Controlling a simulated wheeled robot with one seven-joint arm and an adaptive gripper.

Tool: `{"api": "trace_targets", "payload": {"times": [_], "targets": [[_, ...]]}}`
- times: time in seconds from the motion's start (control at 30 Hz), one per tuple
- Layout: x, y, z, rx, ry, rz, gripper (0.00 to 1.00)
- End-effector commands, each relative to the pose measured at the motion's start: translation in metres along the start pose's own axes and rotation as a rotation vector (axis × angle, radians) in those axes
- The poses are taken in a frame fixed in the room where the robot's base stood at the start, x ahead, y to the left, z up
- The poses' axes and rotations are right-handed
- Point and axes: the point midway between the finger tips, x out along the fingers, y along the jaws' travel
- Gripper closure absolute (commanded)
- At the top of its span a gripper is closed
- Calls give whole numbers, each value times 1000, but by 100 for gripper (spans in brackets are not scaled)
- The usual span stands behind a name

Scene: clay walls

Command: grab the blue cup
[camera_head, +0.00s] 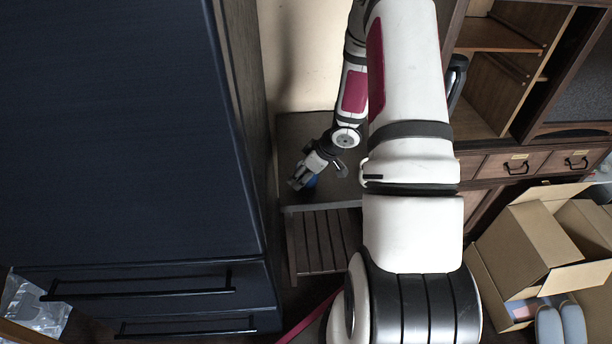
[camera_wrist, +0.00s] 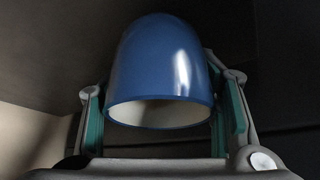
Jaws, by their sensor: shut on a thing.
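The blue cup (camera_wrist: 160,72) fills the middle of the wrist view, its pale open rim facing the camera. My gripper (camera_wrist: 162,125) has a teal-padded finger on each side of the cup and is shut on it. In the head view my gripper (camera_head: 300,182) is low over a dark grey surface (camera_head: 310,135) between the cabinet and my arm. A small bit of the blue cup (camera_head: 312,181) shows there beside the fingers. I cannot tell whether the cup touches the surface.
A large dark blue cabinet (camera_head: 110,120) with black handles stands close on the left. A slatted wooden piece (camera_head: 322,242) is just below the grey surface. A wooden shelf unit (camera_head: 500,65) and an open cardboard box (camera_head: 520,245) are on the right.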

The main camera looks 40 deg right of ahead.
Motion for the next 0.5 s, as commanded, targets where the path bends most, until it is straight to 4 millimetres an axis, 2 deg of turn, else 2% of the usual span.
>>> {"api": "trace_targets", "payload": {"times": [0.27, 0.5], "targets": [[-9, 0, -5, -1, 1, 0, 77], [-34, 0, -19, -1, 0, 1, 77]]}}
